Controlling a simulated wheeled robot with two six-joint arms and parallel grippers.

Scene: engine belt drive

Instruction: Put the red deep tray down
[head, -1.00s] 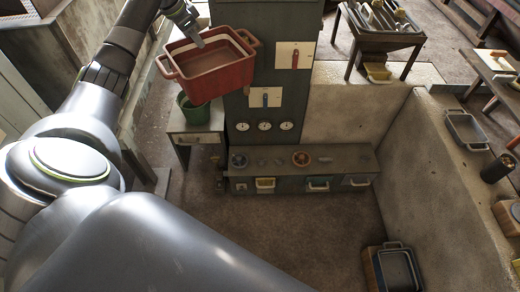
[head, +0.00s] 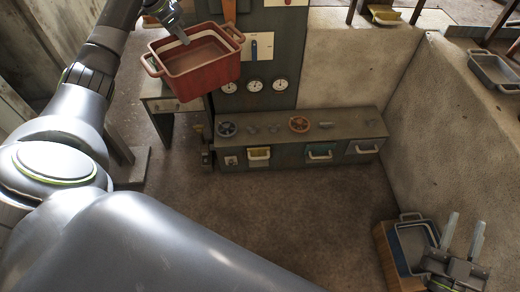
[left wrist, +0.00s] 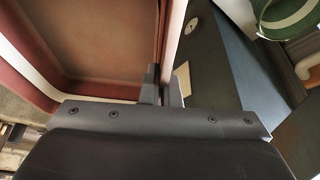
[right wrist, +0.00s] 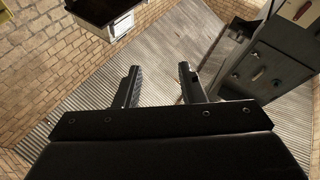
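The red deep tray (head: 200,82) hangs in the air at the upper left of the head view, open side up and slightly tilted, with a handle at each end. My left gripper (head: 183,38) is shut on the tray's wall. In the left wrist view the fingers (left wrist: 161,88) pinch the wall, and the red tray (left wrist: 85,45) fills the left side. My right gripper (head: 463,238) is open and empty at the lower right of the head view. Its fingers (right wrist: 158,88) stand apart in the right wrist view.
A low grey bench (head: 340,127) with handwheels and drawers stands below a dark panel with gauges (head: 254,85). A small table (head: 160,105) is behind the tray. A dark tray (head: 408,238) on a wooden block is beside my right gripper. The floor between is clear.

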